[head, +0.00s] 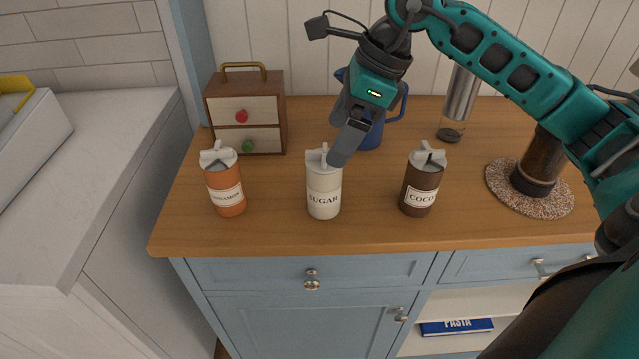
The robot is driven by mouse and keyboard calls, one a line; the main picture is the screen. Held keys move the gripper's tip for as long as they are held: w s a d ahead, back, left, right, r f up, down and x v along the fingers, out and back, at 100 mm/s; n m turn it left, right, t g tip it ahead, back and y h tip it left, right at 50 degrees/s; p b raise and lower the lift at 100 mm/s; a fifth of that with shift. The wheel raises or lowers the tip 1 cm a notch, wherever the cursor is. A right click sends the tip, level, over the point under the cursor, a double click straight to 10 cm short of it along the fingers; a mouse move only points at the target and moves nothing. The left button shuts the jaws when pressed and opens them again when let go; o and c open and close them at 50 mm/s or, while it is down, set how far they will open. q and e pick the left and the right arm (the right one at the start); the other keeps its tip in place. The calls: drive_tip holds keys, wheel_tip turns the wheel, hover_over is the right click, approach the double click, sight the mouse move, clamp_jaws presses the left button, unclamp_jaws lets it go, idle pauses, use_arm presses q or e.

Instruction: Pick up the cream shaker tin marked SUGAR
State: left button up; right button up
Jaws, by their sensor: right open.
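The cream shaker tin marked SUGAR (323,193) stands upright on the wooden counter top, between an orange tin and a brown tin. It has a pale lid with a raised flap. My right gripper (343,148) comes in from the upper right and points down at the SUGAR tin's lid. It is open, and its fingers overlap the lid's right side in the head view. I cannot tell whether they touch it. The tin's label and lower body are in clear view. My left gripper is not in view.
An orange tin (225,183) stands left and a brown COCOA tin (421,182) right. Behind are a small drawer box (246,110), a blue jug (372,134) and a glass-and-metal cylinder (459,105). A dark grinder (537,165) stands on a round speckled mat (555,204). The front counter strip is clear.

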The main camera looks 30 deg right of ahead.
sight(320, 162)
drive_tip(key=x, duration=0.8)
drive_tip(key=shift+f, duration=0.15)
drive_tip(key=shift+w, duration=0.1)
drive_tip(key=c, duration=1.1)
drive_tip(key=shift+c, duration=0.2)
